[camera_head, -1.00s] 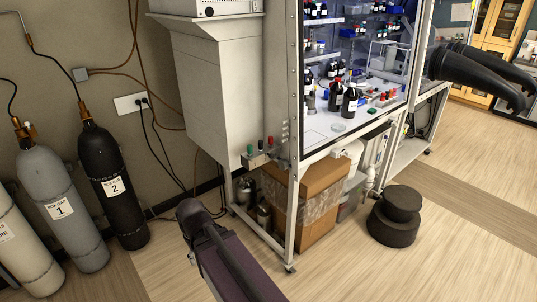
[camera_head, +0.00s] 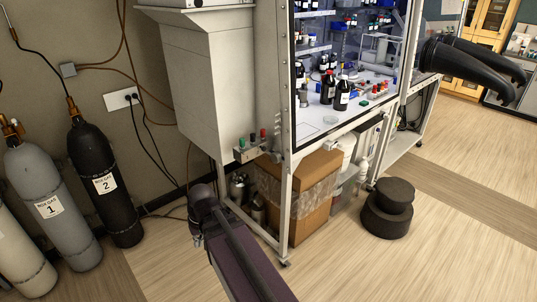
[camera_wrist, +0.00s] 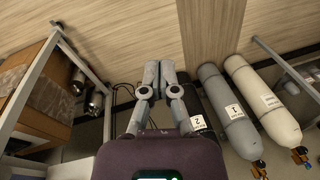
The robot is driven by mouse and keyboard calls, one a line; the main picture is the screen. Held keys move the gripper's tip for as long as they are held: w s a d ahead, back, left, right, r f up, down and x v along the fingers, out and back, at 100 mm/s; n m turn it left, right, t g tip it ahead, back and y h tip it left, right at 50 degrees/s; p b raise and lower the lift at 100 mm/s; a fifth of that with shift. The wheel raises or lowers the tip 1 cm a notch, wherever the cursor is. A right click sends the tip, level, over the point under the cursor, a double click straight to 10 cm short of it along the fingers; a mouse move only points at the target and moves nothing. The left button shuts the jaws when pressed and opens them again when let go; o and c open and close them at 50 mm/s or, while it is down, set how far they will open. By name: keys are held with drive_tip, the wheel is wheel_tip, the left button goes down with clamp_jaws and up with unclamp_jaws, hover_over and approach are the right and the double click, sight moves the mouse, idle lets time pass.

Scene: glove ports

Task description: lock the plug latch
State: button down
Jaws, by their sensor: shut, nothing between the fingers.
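No plug latch can be made out in either view. A white wall outlet (camera_head: 122,98) with dark cables plugged into it is on the wall at the left in the head view, too small to show a latch. The glovebox (camera_head: 292,75) stands right of it, with black gloves (camera_head: 470,62) sticking out at its far right. My gripper (camera_wrist: 160,66) is shut and empty in the wrist view, its fingertips together above the floor, apart from everything. In the head view my arm reaches up from the bottom; the fingers cannot be made out there.
Gas cylinders, including 1 (camera_head: 50,205) and 2 (camera_head: 102,185), stand along the wall at left. A cardboard box (camera_head: 300,195) sits under the glovebox frame. A black round step stool (camera_head: 388,208) stands on the floor to the right. Open floor lies at front right.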

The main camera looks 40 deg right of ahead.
drive_tip(key=w+d+m+t+y+b, duration=0.3)
drive_tip(key=w+d, duration=0.3)
drive_tip(key=d, duration=0.2)
drive_tip(key=m+t+h+b, duration=0.3)
drive_tip(key=m+t+b, duration=0.4)
drive_tip(key=m+t, duration=0.55)
approach(265, 149)
drive_tip(key=s+d, duration=0.1)
drive_tip(key=s, duration=0.5)
drive_tip(key=shift+s+d+f+n+t, duration=0.15)
drive_tip(key=shift+f+n+t, duration=0.1)
drive_tip(key=shift+f+t, duration=0.2)
drive_tip(key=w, duration=0.4)
drive_tip(key=w+a, duration=0.1)
drive_tip(key=w, duration=0.4)
drive_tip(key=w+a, duration=0.1)
drive_tip(key=w, duration=0.4)
drive_tip(key=shift+f, duration=0.2)
